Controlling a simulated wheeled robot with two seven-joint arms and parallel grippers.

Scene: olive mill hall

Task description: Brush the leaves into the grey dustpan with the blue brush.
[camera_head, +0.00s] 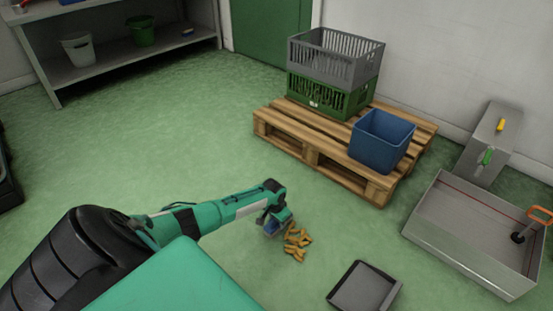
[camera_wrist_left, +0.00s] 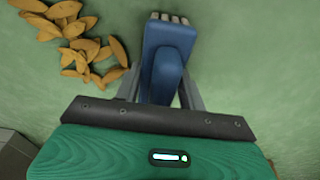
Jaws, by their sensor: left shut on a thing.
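My left gripper (camera_head: 273,219) is low over the green floor in the head view, shut on the blue brush (camera_wrist_left: 168,62). In the left wrist view the brush stands between the two grey fingers, with pale bristle tufts at its far end. The brown-yellow leaves (camera_head: 297,242) lie in a loose group on the floor, just right of the brush in the head view. They also show at the upper left of the wrist view (camera_wrist_left: 72,35). The grey dustpan (camera_head: 364,287) lies on the floor to the right of and nearer than the leaves. My right gripper is not in view.
A wooden pallet (camera_head: 290,123) behind the leaves carries a blue bin (camera_head: 382,141) and stacked grey (camera_head: 335,57) and green crates (camera_head: 330,95). A metal tray (camera_head: 470,245) stands at the right. Floor between leaves and dustpan is clear. A shelf (camera_head: 120,60) stands at the back left.

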